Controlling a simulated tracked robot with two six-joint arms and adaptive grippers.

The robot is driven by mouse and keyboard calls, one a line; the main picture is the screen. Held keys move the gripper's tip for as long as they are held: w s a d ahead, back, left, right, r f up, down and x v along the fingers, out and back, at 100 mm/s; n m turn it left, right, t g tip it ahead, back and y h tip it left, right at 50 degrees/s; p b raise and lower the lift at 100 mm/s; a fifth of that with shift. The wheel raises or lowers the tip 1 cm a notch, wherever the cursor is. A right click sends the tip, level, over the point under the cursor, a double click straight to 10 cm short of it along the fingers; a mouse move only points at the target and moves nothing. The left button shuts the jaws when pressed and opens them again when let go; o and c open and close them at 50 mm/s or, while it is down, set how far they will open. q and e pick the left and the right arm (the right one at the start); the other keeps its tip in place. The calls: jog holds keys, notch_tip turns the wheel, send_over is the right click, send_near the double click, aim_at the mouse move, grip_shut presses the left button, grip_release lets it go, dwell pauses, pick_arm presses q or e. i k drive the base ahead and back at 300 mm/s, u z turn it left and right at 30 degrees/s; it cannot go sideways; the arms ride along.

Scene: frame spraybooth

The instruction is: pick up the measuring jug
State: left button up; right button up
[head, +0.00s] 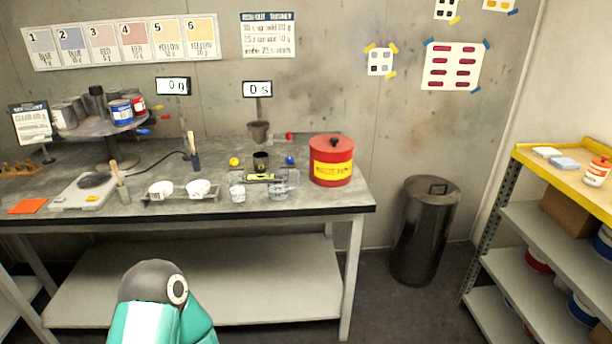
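A small clear vessel with what looks like a handle, probably the measuring jug (280,188), stands on the workbench (310,207) near its front edge, just left of the red can. A similar clear cup (237,191) with markings stands to its left. Both are small in the picture, so I cannot tell their details. Part of my own teal and grey arm shows at the bottom left, well in front of the bench. Neither gripper is in view.
A red can (331,171) with a yellow band stands right of the jug. A dark bin (424,232) and a yellow-topped shelf (575,178) stand at the right.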

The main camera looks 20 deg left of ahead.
aim_at(284, 182)
jog(key=u, duration=0.3)
jog(key=i, duration=1)
jog(key=u, duration=0.9)
